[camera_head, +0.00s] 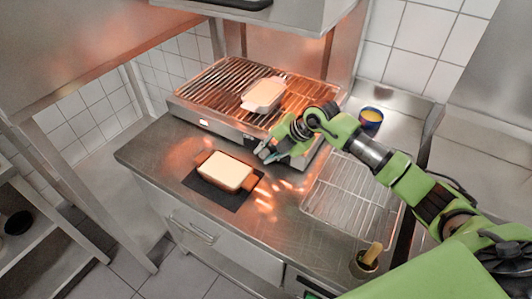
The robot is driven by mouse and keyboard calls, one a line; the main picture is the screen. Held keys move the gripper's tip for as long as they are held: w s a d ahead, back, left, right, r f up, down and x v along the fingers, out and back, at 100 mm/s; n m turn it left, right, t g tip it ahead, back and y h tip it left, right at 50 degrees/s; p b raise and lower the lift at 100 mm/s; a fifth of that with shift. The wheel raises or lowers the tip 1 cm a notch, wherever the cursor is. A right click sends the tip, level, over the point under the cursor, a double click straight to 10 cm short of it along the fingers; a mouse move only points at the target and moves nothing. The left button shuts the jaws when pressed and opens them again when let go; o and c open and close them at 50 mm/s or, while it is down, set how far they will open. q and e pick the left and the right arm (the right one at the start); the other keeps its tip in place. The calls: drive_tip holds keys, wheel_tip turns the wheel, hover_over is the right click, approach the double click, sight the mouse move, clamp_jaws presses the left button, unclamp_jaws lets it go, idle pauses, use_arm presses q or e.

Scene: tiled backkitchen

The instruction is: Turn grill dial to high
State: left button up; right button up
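The grill (190,98) stands on the steel counter, with a wire rack on top and a front panel facing the counter's front edge. A small bright spot (204,122) shows on the left part of that panel. My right gripper (267,155) is at the right part of the front panel, with its fingers pointing down and left. It covers that part of the panel, and I cannot make out a dial there. Whether the fingers touch anything, or are open or shut, is too small to tell. My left gripper is out of view.
A pale dish (264,94) sits on the grill. A wire rack (345,195), a blue tin (371,116) and a small pot (362,265) are to the right.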

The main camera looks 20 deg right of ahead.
drive_tip(key=shift+o, duration=1.3)
drive_tip(key=shift+d, duration=0.1)
drive_tip(key=v, duration=1.2)
